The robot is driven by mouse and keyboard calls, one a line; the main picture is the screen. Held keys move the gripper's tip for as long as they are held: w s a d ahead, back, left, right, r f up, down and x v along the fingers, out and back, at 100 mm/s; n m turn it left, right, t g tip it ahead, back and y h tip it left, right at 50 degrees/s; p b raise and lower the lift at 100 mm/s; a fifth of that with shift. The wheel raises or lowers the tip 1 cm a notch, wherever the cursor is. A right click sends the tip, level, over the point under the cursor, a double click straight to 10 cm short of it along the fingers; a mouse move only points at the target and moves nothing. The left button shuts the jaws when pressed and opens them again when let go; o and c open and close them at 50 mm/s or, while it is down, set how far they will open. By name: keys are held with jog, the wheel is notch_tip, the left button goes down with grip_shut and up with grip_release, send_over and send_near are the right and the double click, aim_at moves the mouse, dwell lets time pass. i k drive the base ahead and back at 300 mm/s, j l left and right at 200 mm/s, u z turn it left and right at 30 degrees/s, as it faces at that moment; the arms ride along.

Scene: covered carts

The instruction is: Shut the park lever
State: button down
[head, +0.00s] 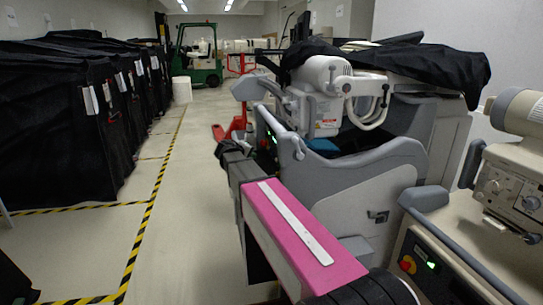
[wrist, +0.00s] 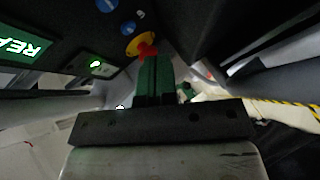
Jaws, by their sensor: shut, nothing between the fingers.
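My gripper (wrist: 152,62) shows in the wrist view as two green-padded fingers shut together with nothing between them. Their tips are just in front of a red push button with a yellow ring (wrist: 132,45), overlapping it in the picture; I cannot tell if they touch. In the head view my arm reaches to the front-left of the grey covered cart (head: 365,180), and the fingers cannot be made out there. No part is clearly recognisable as the park lever. A small latch-like fitting (head: 377,216) sits on that cart's side panel.
Green lit displays (wrist: 24,47) and blue buttons (wrist: 106,5) surround the fingers. Another beige machine (head: 500,215) stands close on the right. Black covered carts (head: 60,125) line the left. The aisle with yellow-black tape (head: 150,205) is clear. A green forklift (head: 205,65) stands behind.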

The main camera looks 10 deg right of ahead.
aim_at(300, 156)
jog(key=k+j, duration=0.2)
jog(key=j, duration=0.2)
jog(key=k+j, duration=0.45)
jog(key=j, duration=0.3)
